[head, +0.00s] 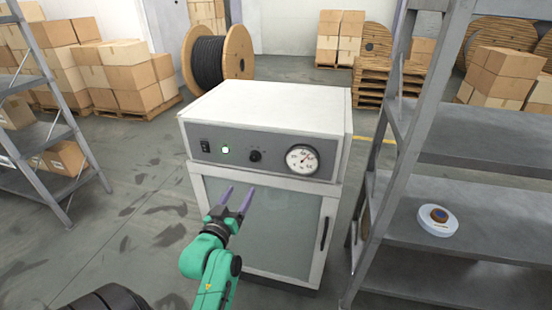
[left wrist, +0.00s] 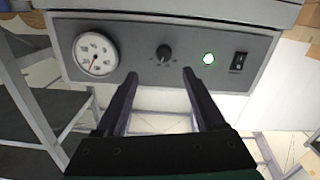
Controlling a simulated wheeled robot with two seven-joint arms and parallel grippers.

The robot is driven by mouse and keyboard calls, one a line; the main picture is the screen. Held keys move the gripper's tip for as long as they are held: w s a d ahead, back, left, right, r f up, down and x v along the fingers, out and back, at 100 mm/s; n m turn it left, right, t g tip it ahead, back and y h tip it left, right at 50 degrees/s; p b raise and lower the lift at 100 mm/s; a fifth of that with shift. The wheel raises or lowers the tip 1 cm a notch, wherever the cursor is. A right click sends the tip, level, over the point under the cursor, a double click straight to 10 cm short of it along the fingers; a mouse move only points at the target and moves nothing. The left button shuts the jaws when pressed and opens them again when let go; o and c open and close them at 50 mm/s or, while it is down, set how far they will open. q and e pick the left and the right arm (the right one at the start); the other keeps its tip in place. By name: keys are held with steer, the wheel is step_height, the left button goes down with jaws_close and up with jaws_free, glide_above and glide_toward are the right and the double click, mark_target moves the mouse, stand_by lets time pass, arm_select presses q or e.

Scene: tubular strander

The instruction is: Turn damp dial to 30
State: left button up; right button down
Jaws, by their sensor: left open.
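The damp dial is a small black knob (head: 255,156) on the grey control panel (head: 232,146) of a white cabinet (head: 265,107). The knob also shows in the left wrist view (left wrist: 164,53), ahead of and between my fingers. I cannot read its setting or the small marks around it. My left gripper (head: 237,189) is open and empty, in front of the cabinet and a little below the panel. It also shows in the left wrist view (left wrist: 159,77), its fingers apart and not touching the knob. My right gripper is not in view.
A round gauge (head: 302,159), a lit green button (head: 225,149) and a black switch (head: 205,146) share the panel. A metal shelf (head: 480,135) stands close on the right, holding a round white device (head: 438,221). Another shelf (head: 45,130) stands left.

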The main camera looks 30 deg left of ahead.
arm_select(q)
steer(key=p, duration=0.1)
glide_toward(254, 160)
steer(key=p+x, duration=0.1)
steer(key=x, duration=0.7)
steer(key=shift+w+a+r+p, duration=0.1)
steer(key=shift+w+r+p, duration=0.05)
steer(key=shift+p, duration=0.2)
steer(key=shift+w+a, duration=0.1)
steer(key=shift+a, duration=0.05)
jaws_close()
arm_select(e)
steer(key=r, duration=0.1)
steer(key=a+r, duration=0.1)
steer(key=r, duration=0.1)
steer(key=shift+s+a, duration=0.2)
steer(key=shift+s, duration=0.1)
